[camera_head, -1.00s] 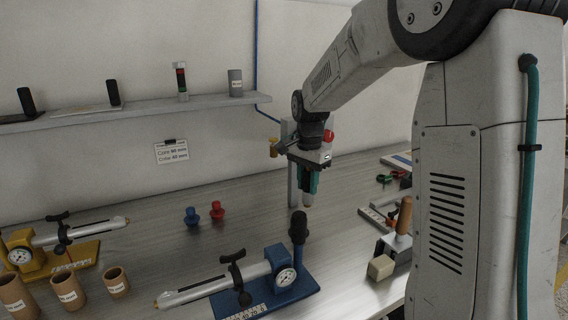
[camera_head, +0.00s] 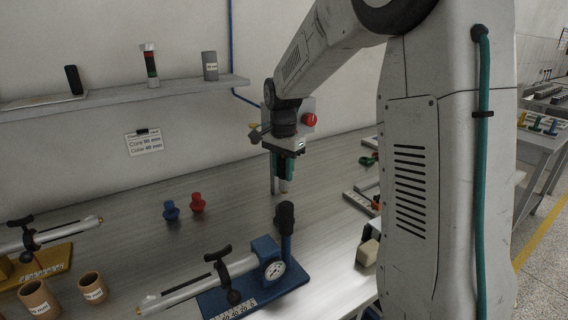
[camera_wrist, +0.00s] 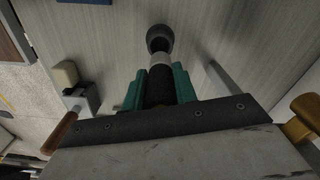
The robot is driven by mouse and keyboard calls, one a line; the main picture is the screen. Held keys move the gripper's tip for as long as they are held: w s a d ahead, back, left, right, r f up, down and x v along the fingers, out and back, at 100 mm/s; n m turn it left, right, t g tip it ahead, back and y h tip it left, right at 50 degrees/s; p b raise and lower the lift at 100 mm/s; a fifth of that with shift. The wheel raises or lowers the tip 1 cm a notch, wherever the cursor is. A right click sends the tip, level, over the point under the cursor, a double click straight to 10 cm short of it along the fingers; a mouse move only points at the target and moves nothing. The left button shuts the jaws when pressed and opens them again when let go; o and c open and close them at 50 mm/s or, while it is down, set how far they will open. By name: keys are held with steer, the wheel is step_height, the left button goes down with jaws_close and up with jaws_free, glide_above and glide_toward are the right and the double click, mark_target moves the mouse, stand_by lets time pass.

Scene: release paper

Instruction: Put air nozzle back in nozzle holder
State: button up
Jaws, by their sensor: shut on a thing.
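My gripper (camera_head: 283,180) has teal fingers and points down over the table. In the wrist view, its fingers (camera_wrist: 157,88) are closed around a dark, narrow piece with a pale grey end (camera_wrist: 160,60), which appears to be the air nozzle. A dark rounded cup shape (camera_wrist: 160,38) lies in line with that end; I cannot tell whether they touch. I cannot tell for certain which part is the nozzle holder.
A grey upright with a red knob (camera_head: 309,119) stands behind my gripper. A beige block (camera_head: 369,253) is to the right. Blue (camera_head: 171,211) and red (camera_head: 197,203) pieces stand to the left. Cardboard tubes (camera_head: 92,288) and a yellow gauge stand (camera_head: 50,262) are farther left.

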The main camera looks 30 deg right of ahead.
mark_target(283, 193)
steer(key=shift+f, duration=1.95)
steer(key=shift+f, duration=3.05)
steer(key=o, duration=1.1)
steer(key=shift+r, duration=0.1)
step_height(283, 193, up, 8)
steer(key=shift+f, duration=0.15)
steer(key=s+a+r+n, duration=0.3)
steer(key=s, duration=0.4)
steer(key=s+a+r+n+t, duration=0.1)
steer(key=s+a+r+n, duration=0.25)
steer(key=s, duration=0.35)
steer(key=s+a+r+n, duration=0.3)
steer(key=s, duration=0.4)
steer(key=s+n, duration=0.1)
steer(key=s, duration=0.2)
steer(key=s+a+n, duration=0.1)
steer(key=s+n, duration=0.1)
steer(key=s, duration=0.2)
steer(key=s+f+n, duration=0.1)
steer(key=s, duration=0.2)
steer(key=shift+s+a+n, duration=0.2)
steer(key=shift+a+n, duration=0.15)
